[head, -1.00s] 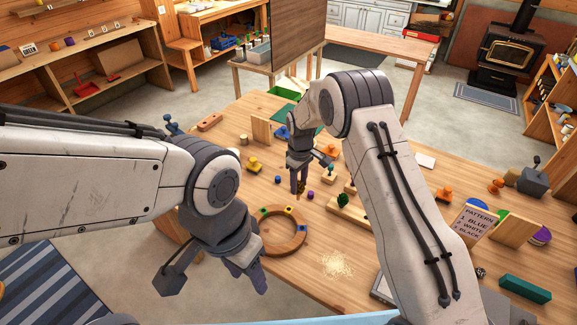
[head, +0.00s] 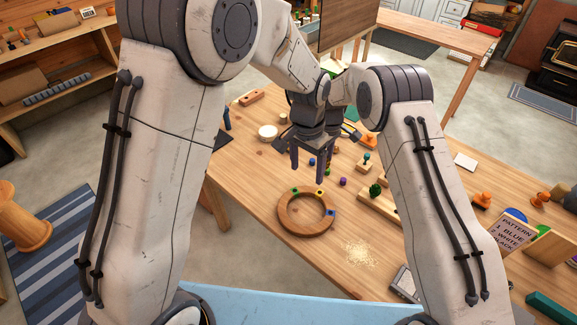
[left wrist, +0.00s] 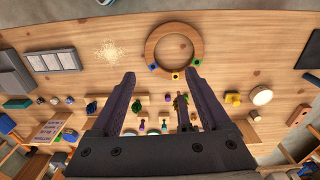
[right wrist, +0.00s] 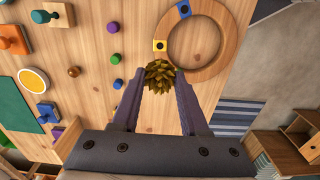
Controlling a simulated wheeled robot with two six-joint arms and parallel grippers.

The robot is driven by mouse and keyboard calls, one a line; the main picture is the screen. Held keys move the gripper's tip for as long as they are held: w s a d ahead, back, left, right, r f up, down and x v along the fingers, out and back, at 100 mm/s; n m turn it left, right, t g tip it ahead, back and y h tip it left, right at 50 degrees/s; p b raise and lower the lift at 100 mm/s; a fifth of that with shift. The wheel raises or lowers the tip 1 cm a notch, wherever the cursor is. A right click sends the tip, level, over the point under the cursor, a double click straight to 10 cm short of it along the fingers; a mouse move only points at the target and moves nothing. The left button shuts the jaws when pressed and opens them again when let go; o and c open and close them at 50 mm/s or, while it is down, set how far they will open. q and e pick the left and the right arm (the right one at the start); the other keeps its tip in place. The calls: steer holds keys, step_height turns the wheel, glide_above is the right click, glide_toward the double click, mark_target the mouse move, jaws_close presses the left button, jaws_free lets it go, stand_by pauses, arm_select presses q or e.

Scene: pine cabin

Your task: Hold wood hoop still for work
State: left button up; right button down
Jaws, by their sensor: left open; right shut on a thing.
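The wood hoop (head: 284,222) lies flat on the table, with small green, yellow and blue pieces along its far edge. It also shows in the left wrist view (left wrist: 151,44) and right wrist view (right wrist: 229,62). My left gripper (head: 308,168) is open and empty, above the table on the hoop's far side; in its wrist view (left wrist: 160,88) the fingers point toward the hoop without touching it. My right gripper (right wrist: 160,92) is shut on a golden-brown, spiky pinecone-like thing (right wrist: 160,74), close to the hoop's edge. In the head view the left gripper and wrist mostly hide the right one.
A pattern card (head: 509,236) stands at the right. Pale shavings (head: 359,253) lie right of the hoop. A round dish (head: 268,132), a purple bead (head: 343,181) and a wooden block with a green knob (head: 376,200) stand nearby. My two forearms are close together over the table.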

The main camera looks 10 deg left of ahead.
arm_select(q)
steer(key=w+a+f, duration=0.2)
steer(key=w+f, duration=0.4)
glide_above(287, 196)
step_height(287, 196, down, 10)
step_height(287, 196, down, 12)
steer(key=shift+f, duration=0.1)
steer(key=shift+s, duration=0.1)
jaws_close()
stand_by(0.3)
arm_select(e)
steer(key=shift+n, duration=0.4)
steer(key=shift+f, duration=2)
